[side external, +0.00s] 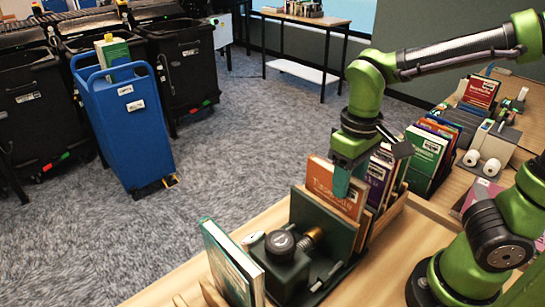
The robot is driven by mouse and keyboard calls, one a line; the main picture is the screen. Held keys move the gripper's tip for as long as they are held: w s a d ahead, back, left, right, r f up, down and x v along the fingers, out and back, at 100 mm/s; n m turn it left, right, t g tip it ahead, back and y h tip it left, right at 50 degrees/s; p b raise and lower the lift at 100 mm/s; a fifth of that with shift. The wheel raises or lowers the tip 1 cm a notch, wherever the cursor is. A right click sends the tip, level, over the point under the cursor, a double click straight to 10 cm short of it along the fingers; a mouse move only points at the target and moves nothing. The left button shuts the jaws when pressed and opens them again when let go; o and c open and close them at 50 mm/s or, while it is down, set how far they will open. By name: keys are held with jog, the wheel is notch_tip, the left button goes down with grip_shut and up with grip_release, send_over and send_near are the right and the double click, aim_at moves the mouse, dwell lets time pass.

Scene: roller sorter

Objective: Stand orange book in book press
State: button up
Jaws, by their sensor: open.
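The orange book (322,180) stands upright, leaning slightly, with its cover facing the camera. Its lower part is behind the dark green plate of what looks like the book press (322,222), which has a black round knob and a brass screw. My gripper (342,182) points down at the orange book's upper right part. One teal finger shows in front of the cover; the other finger is hidden. The gripper is open, and I cannot tell whether it touches the book.
A purple book (378,182) and others stand close behind the orange one. A teal book (228,262) stands at the table's front left. More books (428,152) and a device with white rollers (490,150) are at right. Blue (125,120) and black bins stand on the floor.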

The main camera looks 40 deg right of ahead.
notch_tip(320, 180, up, 8)
jog(key=shift+r, duration=0.6)
jog(key=shift+d+r, duration=0.1)
jog(key=shift+r, duration=0.05)
jog(key=shift+s+d+f+t+y, duration=0.2)
jog(key=shift+s+t+y, duration=0.1)
jog(key=shift+t, duration=0.1)
jog(key=f+m+t, duration=0.1)
jog(key=t, duration=0.1)
jog(key=d+f+m+t+y, duration=0.1)
jog(key=t, duration=0.1)
jog(key=f+m+t, duration=0.1)
jog(key=m+t, duration=0.1)
jog(key=shift+s+d, duration=0.3)
jog(key=shift+s, duration=0.1)
